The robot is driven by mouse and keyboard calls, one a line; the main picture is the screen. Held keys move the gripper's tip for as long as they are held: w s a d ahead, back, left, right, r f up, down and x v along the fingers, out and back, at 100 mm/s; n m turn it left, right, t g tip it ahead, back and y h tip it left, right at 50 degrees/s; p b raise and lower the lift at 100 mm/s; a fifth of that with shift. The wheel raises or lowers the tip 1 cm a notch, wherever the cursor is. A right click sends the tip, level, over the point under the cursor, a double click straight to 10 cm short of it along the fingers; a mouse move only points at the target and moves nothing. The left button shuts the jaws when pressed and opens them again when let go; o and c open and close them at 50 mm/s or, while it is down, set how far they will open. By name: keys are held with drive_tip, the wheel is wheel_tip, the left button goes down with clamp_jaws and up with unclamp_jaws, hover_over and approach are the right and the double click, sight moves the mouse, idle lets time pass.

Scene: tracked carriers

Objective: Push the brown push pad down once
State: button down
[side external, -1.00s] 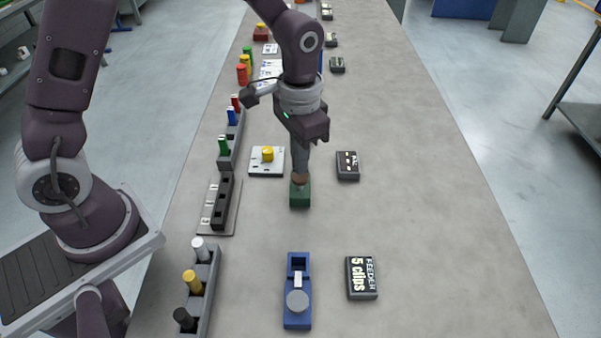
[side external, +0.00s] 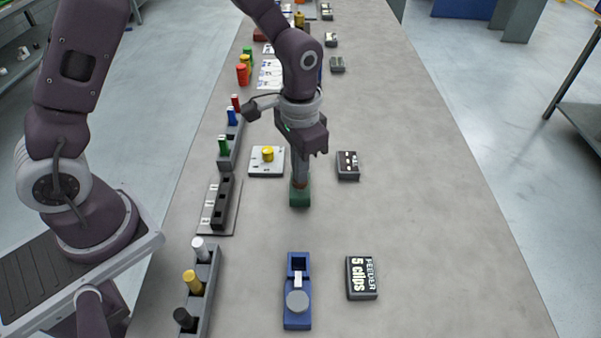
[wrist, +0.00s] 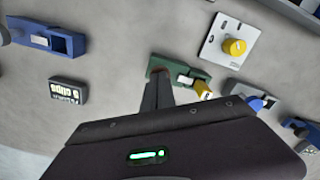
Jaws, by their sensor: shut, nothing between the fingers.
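The green block (side external: 300,199) stands mid-table and also shows in the wrist view (wrist: 200,74). The brown push pad (wrist: 157,70) is at its near end, mostly covered by my fingers. My gripper (side external: 300,184) is shut, pointing down with its fingertips at the pad. In the wrist view my fingers (wrist: 156,98) reach the pad end of the block. The tips appear to touch the pad, but how far it is pressed is hidden. A yellow piece (wrist: 203,90) is at the block's other end in the wrist view.
A white plate with a yellow knob (side external: 267,154) lies left of my gripper. A dark label block (side external: 348,165) is to the right. A blue device (side external: 297,311) and a "FEEDER 5 clips" sign (side external: 361,278) stand nearer the camera. The right of the table is clear.

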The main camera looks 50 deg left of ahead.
idle(0.3)
drive_tip(key=shift+r, duration=2.35)
drive_tip(key=shift+r, duration=0.1)
drive_tip(key=s+a+r+n+t, duration=0.2)
drive_tip(key=s+a+r+t, duration=0.15)
drive_tip(key=s+r, duration=0.75)
drive_tip(key=s+a+r+n+t, duration=0.1)
drive_tip(key=s+r, duration=0.3)
drive_tip(key=s, duration=0.4)
drive_tip(key=shift+s+a+r+t, duration=0.2)
drive_tip(key=shift+a+r+t, duration=0.15)
drive_tip(key=shift+a+t, duration=0.35)
